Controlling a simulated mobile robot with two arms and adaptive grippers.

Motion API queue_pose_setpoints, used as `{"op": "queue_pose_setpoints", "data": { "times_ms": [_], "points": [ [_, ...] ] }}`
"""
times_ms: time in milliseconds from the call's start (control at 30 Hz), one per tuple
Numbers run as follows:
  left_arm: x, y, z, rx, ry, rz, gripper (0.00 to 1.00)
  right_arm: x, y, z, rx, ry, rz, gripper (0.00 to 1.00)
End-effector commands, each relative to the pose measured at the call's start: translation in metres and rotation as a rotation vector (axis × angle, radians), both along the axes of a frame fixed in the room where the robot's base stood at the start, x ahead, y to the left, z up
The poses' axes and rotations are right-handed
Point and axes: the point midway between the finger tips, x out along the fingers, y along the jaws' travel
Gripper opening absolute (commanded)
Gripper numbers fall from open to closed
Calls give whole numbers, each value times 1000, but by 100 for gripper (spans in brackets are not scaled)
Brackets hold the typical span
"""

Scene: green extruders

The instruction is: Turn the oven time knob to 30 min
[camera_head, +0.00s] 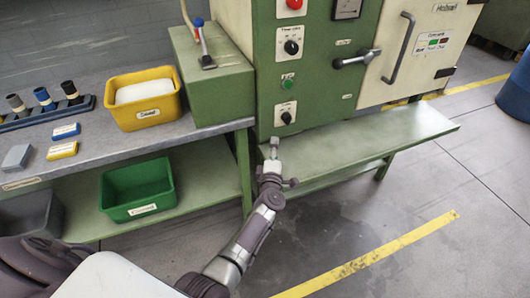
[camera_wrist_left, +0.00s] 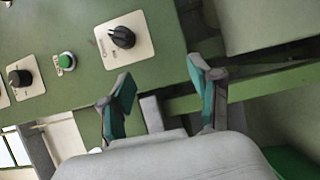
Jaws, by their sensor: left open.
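The green oven cabinet (camera_head: 325,75) has two black knobs on white plates. The upper knob (camera_head: 291,47) sits under a small label that seems to read as a timer. The lower knob (camera_head: 287,117) is below a green button (camera_head: 288,84). In the left wrist view, the lower knob (camera_wrist_left: 122,37) is nearer and the upper knob (camera_wrist_left: 19,78) is at the left edge. My left gripper (camera_head: 273,150) is below and in front of the lower knob, apart from it. Its fingers (camera_wrist_left: 162,75) are spread and empty. The knobs' scale markings are too small to read. My right gripper is out of view.
A green shelf (camera_head: 365,145) juts out below the panel, close to my left gripper. The oven door handle (camera_head: 357,59) sticks out to the right. A workbench (camera_head: 105,148) with a yellow bin (camera_head: 148,115) is at left.

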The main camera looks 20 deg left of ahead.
Motion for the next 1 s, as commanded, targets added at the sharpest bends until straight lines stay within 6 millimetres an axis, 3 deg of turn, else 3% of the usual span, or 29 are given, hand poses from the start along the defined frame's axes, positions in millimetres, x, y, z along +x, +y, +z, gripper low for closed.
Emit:
{"op": "queue_pose_setpoints", "data": {
  "times_ms": [233, 767, 867, 1000],
  "points": [
    [-7, -6, -18, 51, 48, -32, 63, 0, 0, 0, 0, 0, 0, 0],
    [-7, -7, -18, 58, 50, -39, 63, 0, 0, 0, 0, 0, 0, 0],
    [-13, -16, -17, 103, 65, -101, 63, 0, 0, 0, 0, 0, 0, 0],
    [-41, -54, -16, 300, 145, -343, 63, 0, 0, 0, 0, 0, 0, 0]
  ]
}}
